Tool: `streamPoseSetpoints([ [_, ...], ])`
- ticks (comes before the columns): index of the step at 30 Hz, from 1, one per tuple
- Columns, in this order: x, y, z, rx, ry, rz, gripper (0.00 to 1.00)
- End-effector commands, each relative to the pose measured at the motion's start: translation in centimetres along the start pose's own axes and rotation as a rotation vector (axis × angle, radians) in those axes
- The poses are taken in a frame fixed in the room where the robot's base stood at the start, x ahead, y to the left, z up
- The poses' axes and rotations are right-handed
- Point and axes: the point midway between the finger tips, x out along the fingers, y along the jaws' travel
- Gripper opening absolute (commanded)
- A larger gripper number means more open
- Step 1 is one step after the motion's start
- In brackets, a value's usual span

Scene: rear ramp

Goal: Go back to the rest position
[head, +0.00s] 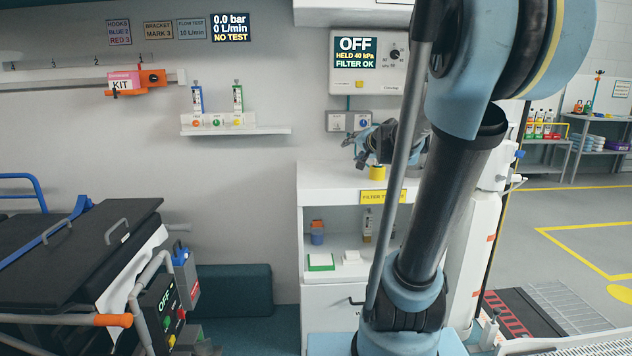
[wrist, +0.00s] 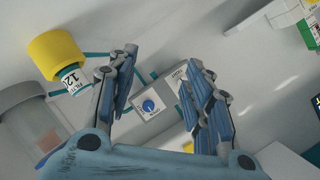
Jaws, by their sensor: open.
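My gripper (head: 362,148) is open at the end of my arm, above the white cabinet top and below the wall panel that reads OFF. In the wrist view its two fingers (wrist: 165,105) are spread with nothing between them. A yellow-capped jar (wrist: 55,55) with a label reading 12 is left of the fingers in the wrist view. In the head view a yellow item (head: 377,173) stands on the cabinet top just under the gripper. My arm hides part of the cabinet and wall.
The white cabinet (head: 325,185) holds small items on its shelves. A wall shelf (head: 235,131) carries two flow tubes, left of the gripper. A stretcher (head: 75,255) with a black top stands at the left. Open floor (head: 590,230) with yellow lines lies at the right.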

Motion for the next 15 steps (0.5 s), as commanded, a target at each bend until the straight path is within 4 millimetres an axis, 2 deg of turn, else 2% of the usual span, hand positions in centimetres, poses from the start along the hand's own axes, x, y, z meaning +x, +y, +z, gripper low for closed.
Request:
streamPoseSetpoints([
  [1,-1.2,0.6,2.3,-0.044,-0.054,0.021,0.46],
  [6,-5.0,3.7,9.4,-0.194,-0.239,0.111,0.46],
  [11,-9.2,7.7,15.3,-0.322,-0.408,0.215,0.46],
  [15,-13.4,12.0,19.7,-0.425,-0.551,0.321,0.46],
])
